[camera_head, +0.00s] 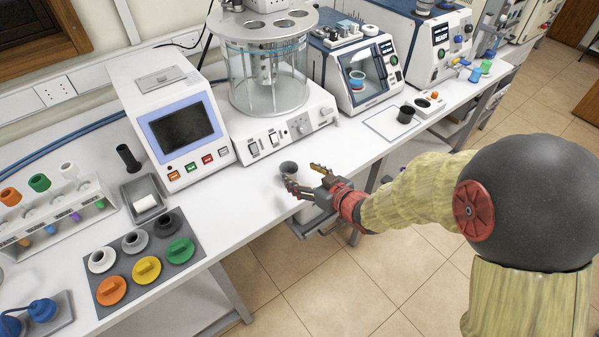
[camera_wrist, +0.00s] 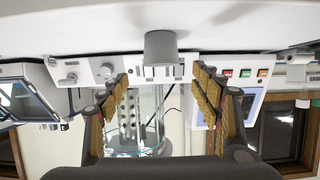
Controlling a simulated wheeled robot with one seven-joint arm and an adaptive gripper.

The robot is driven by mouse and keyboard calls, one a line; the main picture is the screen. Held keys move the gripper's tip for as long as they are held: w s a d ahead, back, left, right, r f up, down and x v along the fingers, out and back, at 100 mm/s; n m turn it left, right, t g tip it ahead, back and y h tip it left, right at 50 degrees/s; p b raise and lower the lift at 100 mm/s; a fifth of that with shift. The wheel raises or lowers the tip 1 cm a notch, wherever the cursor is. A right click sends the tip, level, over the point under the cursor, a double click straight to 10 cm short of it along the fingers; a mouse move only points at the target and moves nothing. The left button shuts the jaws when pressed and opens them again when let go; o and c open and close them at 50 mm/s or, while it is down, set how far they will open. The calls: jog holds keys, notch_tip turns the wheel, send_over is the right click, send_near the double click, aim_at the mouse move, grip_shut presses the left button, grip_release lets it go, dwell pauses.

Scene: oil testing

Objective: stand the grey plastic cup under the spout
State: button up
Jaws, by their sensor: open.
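The grey cup (camera_head: 288,168) stands upright on the white bench, near its front edge, before the glass bath unit. My gripper (camera_head: 304,178) is low over the bench edge, open and empty, with its fingers pointing at the cup. In the wrist view, which is upside down, the cup (camera_wrist: 160,48) lies straight ahead, centred between the spread fingertips (camera_wrist: 161,75) and seemingly just beyond them. I cannot pick out a spout for certain in either view.
Behind the cup stand the glass bath unit (camera_head: 268,75) and a screen instrument (camera_head: 180,120). Left are a mat (camera_head: 192,246) with coloured lids and a grey tray (camera_head: 133,212). A dark cup (camera_head: 405,114) stands to the right. The bench around the grey cup is clear.

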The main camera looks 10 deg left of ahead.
aim_at(284, 166)
jog(key=b+x, duration=0.1)
jog(key=x, duration=0.1)
jog(key=b+x, duration=0.1)
jog(key=x, duration=0.4)
jog(key=shift+s+a+f+b, duration=0.1)
jog(key=shift+f+b, duration=0.25)
jog(key=shift+b, duration=0.05)
jog(key=shift+a, duration=0.25)
jog(key=c, duration=0.3)
jog(key=c, duration=0.7)
jog(key=shift+c, duration=0.9)
